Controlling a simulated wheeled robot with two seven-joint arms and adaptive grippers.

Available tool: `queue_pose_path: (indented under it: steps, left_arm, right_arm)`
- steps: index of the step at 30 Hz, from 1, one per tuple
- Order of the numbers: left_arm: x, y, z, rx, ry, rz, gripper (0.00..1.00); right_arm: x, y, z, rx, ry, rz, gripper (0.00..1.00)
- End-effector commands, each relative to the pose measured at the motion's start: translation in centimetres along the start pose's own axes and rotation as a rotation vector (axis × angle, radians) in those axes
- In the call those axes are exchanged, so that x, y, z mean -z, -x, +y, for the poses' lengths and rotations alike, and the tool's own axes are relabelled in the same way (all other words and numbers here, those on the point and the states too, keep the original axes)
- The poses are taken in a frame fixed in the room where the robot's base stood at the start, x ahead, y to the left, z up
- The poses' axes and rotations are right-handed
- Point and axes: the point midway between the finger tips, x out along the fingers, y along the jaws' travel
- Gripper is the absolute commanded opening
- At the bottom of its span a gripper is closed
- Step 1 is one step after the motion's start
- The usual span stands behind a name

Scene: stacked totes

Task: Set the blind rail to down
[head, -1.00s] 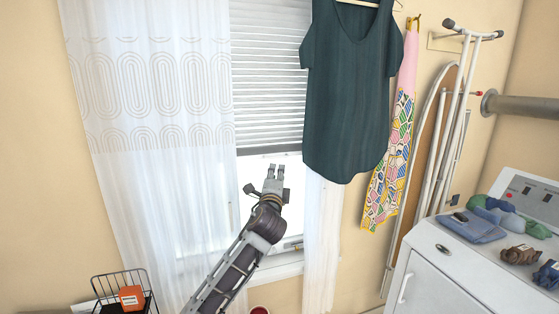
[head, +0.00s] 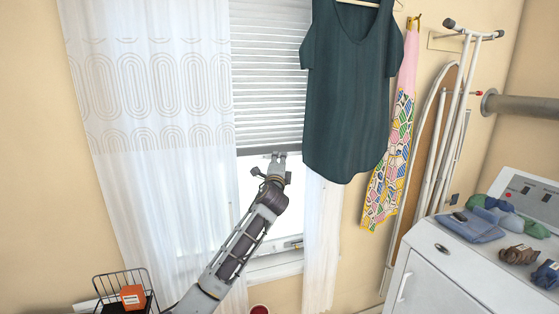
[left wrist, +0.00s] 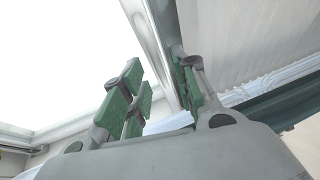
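The blind rail (head: 252,151) is the grey bar along the bottom edge of the pleated blind (head: 265,100), partway down the bright window. My left gripper (head: 277,155) is raised at the rail's right part, with its fingertips at the rail's height. In the left wrist view the green-padded fingers (left wrist: 158,92) are apart. The rail (left wrist: 158,45) runs down toward the gap between them and passes partly behind the right finger. I cannot tell whether the fingers touch it. My right gripper is in neither view.
A dark green top (head: 350,90) hangs just right of the gripper, in front of the window edge. White curtains (head: 165,150) hang on both sides. An ironing board (head: 430,150) and a white cabinet (head: 450,275) stand at the right. A wire basket (head: 122,285) is low at left.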

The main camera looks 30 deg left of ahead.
Motion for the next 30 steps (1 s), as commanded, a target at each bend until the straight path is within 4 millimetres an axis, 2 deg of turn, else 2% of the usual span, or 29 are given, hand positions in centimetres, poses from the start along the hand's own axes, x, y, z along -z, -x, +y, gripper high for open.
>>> queue_pose_path:
  steps: [7,18,25,30]
  left_arm:
    - [0.0,-1.3,-0.1,0.001,0.000,0.000,0.29]
    - [0.0,-1.5,0.0,0.000,0.000,0.001,0.29]
    - [0.0,-1.5,-0.1,0.002,0.000,0.001,0.01]
    - [0.0,-1.5,-0.2,0.004,-0.001,0.000,0.00]
  right_arm:
    - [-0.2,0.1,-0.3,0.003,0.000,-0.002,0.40]
    - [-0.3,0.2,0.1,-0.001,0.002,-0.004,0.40]
    - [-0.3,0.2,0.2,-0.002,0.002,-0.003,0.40]
    - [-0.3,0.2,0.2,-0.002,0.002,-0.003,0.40]
